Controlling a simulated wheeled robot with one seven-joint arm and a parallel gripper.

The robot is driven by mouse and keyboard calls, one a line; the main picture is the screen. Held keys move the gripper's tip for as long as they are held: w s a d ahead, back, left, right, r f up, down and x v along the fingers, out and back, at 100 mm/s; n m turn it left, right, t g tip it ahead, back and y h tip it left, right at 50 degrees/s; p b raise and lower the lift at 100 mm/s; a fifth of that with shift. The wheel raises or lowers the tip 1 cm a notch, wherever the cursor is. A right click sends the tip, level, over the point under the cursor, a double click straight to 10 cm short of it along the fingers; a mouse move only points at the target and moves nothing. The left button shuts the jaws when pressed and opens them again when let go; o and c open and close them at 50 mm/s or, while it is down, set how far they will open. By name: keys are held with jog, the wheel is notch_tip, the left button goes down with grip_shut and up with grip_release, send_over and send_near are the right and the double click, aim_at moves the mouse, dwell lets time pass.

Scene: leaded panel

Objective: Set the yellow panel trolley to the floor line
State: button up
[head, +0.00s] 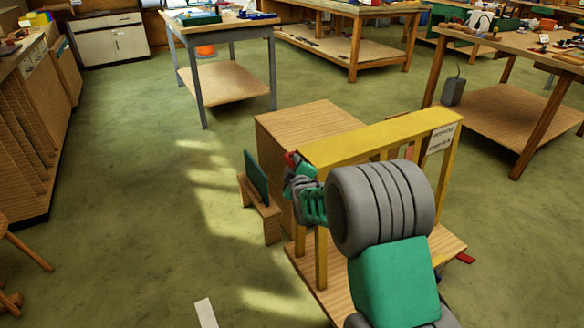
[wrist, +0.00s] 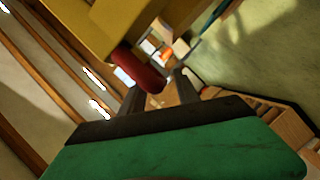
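The yellow panel trolley (head: 385,136) stands in front of me at the right, a yellow frame on a wooden base (head: 450,247). A pale label is on its right end. A red handle (head: 291,158) sticks out at the left end of its top rail. It also shows in the wrist view as a red grip (wrist: 138,70). My gripper (head: 294,178) is beside this handle. In the wrist view my gripper (wrist: 160,88) has its dark fingers apart, with the red grip's end near the gap; contact cannot be told. A white floor strip (head: 205,313) lies at the lower left. My arm hides part of the trolley.
A wooden box (head: 305,120) stands just behind the trolley. A small wooden stand (head: 262,207) with a green panel is close on its left. Workbenches (head: 222,27) stand farther back and at right. The green floor at left is mostly clear.

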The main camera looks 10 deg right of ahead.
jog(key=shift+w+f, duration=0.1)
jog(key=shift+w, duration=0.5)
jog(key=shift+c, duration=0.6)
grip_shut()
dwell(0.4)
